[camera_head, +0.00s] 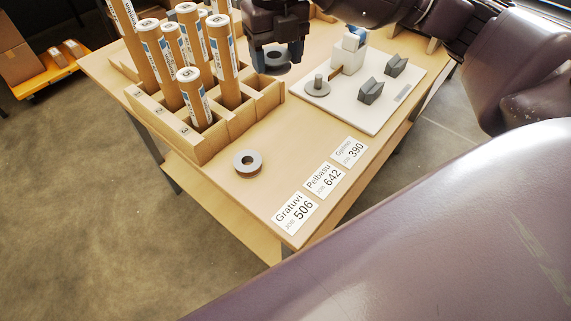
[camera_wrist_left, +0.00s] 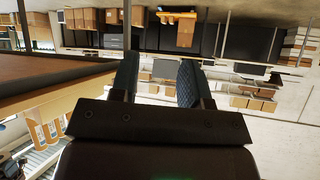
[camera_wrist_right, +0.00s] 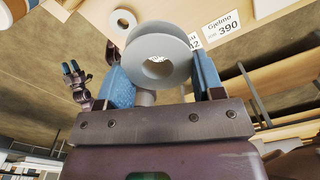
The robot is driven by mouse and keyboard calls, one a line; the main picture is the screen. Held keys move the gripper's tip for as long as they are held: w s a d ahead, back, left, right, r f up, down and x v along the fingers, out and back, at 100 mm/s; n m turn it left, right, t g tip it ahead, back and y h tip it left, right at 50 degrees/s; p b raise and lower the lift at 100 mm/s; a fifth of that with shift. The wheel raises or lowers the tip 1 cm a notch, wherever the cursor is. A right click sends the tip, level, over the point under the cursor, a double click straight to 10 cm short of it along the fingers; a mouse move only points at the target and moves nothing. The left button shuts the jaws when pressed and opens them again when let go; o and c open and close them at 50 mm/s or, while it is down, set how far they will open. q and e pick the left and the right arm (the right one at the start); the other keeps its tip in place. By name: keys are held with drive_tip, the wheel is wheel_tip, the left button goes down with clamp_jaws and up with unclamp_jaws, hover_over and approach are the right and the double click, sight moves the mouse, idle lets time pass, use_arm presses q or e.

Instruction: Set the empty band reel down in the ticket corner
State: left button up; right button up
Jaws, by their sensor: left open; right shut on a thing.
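My right gripper (camera_head: 278,57) points down above the table beside the tube rack. It is shut on a grey reel (camera_wrist_right: 158,50) with a round centre hole, which shows between the fingers in the right wrist view. In the head view the reel (camera_head: 276,58) is partly hidden by the gripper. Three job tickets, Gratuvi 506 (camera_head: 295,210), Pelbasu 642 (camera_head: 323,180) and Gjelmo 390 (camera_head: 349,152), lie along the near right table edge. A second grey reel (camera_head: 239,168) lies flat left of them. My left gripper (camera_wrist_left: 152,82) is open and empty, away from the table.
A wooden rack (camera_head: 213,141) with several cardboard tubes stands at left. A white board (camera_head: 378,118) with a spindle (camera_head: 318,84) and grey blocks is at the right. The tabletop (camera_head: 245,200) is bare around the lying reel. My right arm crosses the right side.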

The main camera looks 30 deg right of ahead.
drive_tip(key=b, duration=0.1)
hover_over(280, 144)
wheel_tip(280, 144, down, 14)
drive_tip(key=shift+r, duration=0.25)
wheel_tip(280, 144, down, 7)
drive_tip(key=shift+r+b, duration=0.2)
drive_tip(key=shift+b, duration=0.3)
use_arm(q)
drive_tip(key=shift+w+f, duration=0.35)
drive_tip(key=shift+f, duration=0.15)
use_arm(e)
drive_tip(key=o, duration=0.9)
use_arm(q)
drive_tip(key=shift+w, duration=0.1)
use_arm(e)
drive_tip(key=shift+o, duration=0.2)
